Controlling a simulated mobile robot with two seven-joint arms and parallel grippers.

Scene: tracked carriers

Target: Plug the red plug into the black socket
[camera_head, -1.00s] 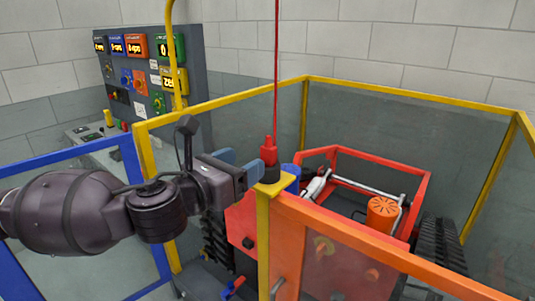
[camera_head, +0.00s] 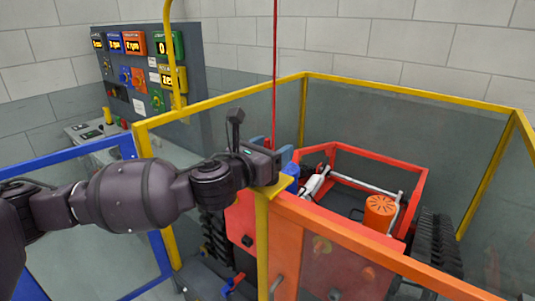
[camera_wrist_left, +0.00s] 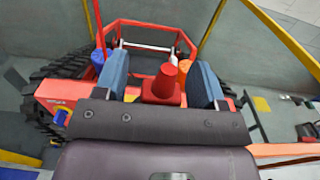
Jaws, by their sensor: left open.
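The red plug (camera_wrist_left: 164,85) stands between the two blue fingers of my left gripper (camera_wrist_left: 161,83) in the left wrist view, with a gap visible on each side. In the head view my left gripper (camera_head: 274,153) is open at the yellow post corner and hides most of the plug. A thin red cable (camera_head: 274,75) runs straight down from above to this spot. The black socket is hidden behind my gripper in the head view, and I cannot make it out in the wrist view. My right gripper is not in view.
Yellow rails (camera_head: 400,90) with clear panels fence in a red tracked carrier (camera_head: 385,162) with an orange cap (camera_head: 380,210). A control panel (camera_head: 150,75) stands at the back left. A blue-framed panel (camera_head: 65,156) is at the left.

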